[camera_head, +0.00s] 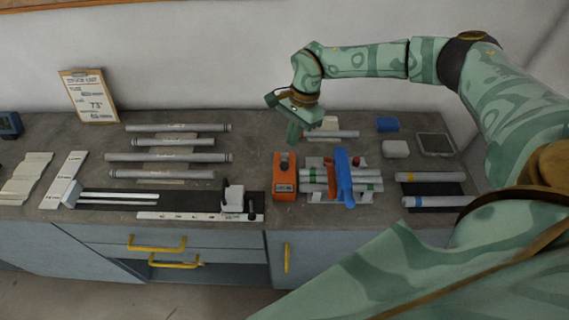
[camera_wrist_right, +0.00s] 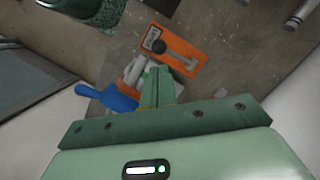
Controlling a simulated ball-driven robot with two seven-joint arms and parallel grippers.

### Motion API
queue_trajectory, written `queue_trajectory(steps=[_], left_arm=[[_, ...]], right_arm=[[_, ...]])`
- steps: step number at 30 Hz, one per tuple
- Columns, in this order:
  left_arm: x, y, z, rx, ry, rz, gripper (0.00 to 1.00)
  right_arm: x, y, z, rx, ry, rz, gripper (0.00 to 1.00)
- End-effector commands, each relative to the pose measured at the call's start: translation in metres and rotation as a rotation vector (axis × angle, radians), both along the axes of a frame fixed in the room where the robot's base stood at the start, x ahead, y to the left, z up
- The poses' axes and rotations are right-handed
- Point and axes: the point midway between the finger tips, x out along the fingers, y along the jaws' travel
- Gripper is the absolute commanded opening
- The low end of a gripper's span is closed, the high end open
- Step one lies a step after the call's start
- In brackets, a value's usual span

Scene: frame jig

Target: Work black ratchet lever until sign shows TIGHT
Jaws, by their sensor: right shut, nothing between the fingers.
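The orange ratchet box (camera_head: 285,178) stands on the grey bench, left of the clamped tubes. My left gripper is not in view.
A blue clamp handle (camera_head: 344,176) crosses the tubes right of the box. Several grey tubes (camera_head: 168,157) lie further left. Striped tubes (camera_head: 430,177) lie at right. Bare bench lies behind the box.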

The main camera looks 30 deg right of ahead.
Motion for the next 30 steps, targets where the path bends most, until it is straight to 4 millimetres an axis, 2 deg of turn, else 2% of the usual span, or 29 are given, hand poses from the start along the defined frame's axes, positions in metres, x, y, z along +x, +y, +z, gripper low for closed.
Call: queue_trajectory(steps=[6,11,24,30], left_arm=[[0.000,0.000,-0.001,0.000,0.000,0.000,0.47],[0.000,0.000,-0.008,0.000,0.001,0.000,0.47],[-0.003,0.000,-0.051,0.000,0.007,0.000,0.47],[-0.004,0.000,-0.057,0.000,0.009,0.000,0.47]], right_arm=[[0.000,0.000,-0.001,-0.001,0.000,0.001,0.00],[0.000,0.002,-0.009,-0.001,0.001,0.001,0.00],[-0.003,0.014,-0.060,-0.001,0.001,0.002,0.00],[-0.004,0.017,-0.068,-0.001,0.002,0.000,0.00]])
